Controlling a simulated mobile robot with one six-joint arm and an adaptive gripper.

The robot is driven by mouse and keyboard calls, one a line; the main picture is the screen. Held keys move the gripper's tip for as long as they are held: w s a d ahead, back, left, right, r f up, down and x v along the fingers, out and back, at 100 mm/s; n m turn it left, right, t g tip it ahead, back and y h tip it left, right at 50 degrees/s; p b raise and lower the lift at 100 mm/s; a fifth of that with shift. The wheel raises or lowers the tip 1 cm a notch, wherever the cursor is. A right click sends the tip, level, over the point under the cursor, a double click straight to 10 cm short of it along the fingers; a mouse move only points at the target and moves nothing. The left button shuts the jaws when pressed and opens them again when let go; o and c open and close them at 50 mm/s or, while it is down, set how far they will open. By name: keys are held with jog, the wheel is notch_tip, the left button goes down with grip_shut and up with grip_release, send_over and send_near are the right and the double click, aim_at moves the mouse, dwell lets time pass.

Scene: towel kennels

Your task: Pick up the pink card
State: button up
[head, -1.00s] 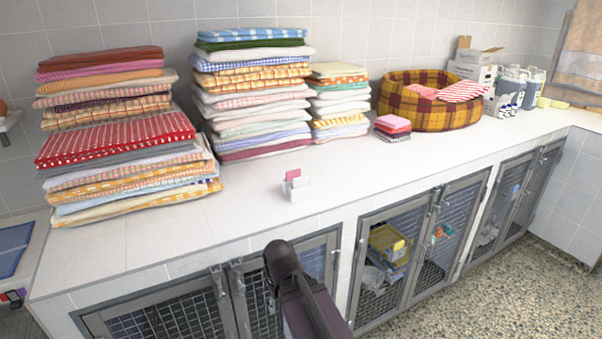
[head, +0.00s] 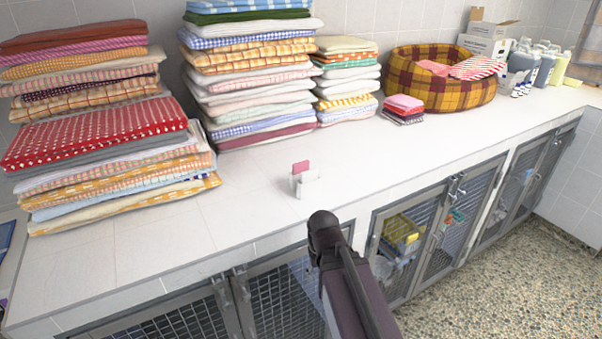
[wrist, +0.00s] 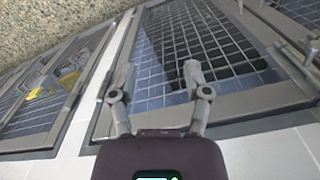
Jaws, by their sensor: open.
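The pink card (head: 300,167) stands upright in a small white holder (head: 307,186) on the white counter, in front of the towel stacks in the head view. Only the card's upper part shows above the holder. My arm reaches up from the bottom of the head view, its end in front of the counter and below the holder. In the wrist view my gripper (wrist: 159,82) is open and empty, with its two fingers apart before a mesh cage door (wrist: 215,110). The card is not in the wrist view.
Tall towel stacks (head: 110,130) stand at the left and centre (head: 255,85). A small cloth pile (head: 404,108) and a plaid basket (head: 430,105) lie right. The counter (head: 370,160) around the holder is clear. Mesh cage doors line the counter's front.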

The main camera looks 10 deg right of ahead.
jog(key=m+t+h+p, duration=0.3)
jog(key=m+h+p, duration=0.5)
jog(key=p, duration=0.5)
send_near(301, 162)
jog(key=s+d+f, duration=0.1)
jog(key=s+f, duration=0.1)
jog(key=s, duration=0.1)
jog(key=s+d+f, duration=0.1)
jog(key=s+f, duration=0.2)
jog(key=s+d+f, duration=0.1)
jog(key=s+f, duration=0.2)
jog(key=shift+s+d+f, duration=0.1)
jog(key=shift+s+f, duration=0.05)
jog(key=w+a+r+m+t+h+p, duration=0.1)
jog(key=w+a+r+m+t+h, duration=0.1)
jog(key=w+a+r+m+t, duration=0.1)
jog(key=w+a+r+m, duration=0.1)
jog(key=w+a+r, duration=0.1)
jog(key=w+r, duration=0.1)
jog(key=shift+w+a+r+h, duration=0.4)
jog(key=shift+r, duration=0.05)
jog(key=b+x, duration=0.3)
jog(key=x, duration=0.4)
jog(key=shift+w+d+f+b, duration=0.1)
jog(key=shift+d+f+b, duration=0.15)
jog(key=shift+f+b, duration=0.1)
jog(key=shift+w+d+f, duration=0.1)
jog(key=shift+w+d, duration=0.1)
jog(key=shift+d, duration=0.15)
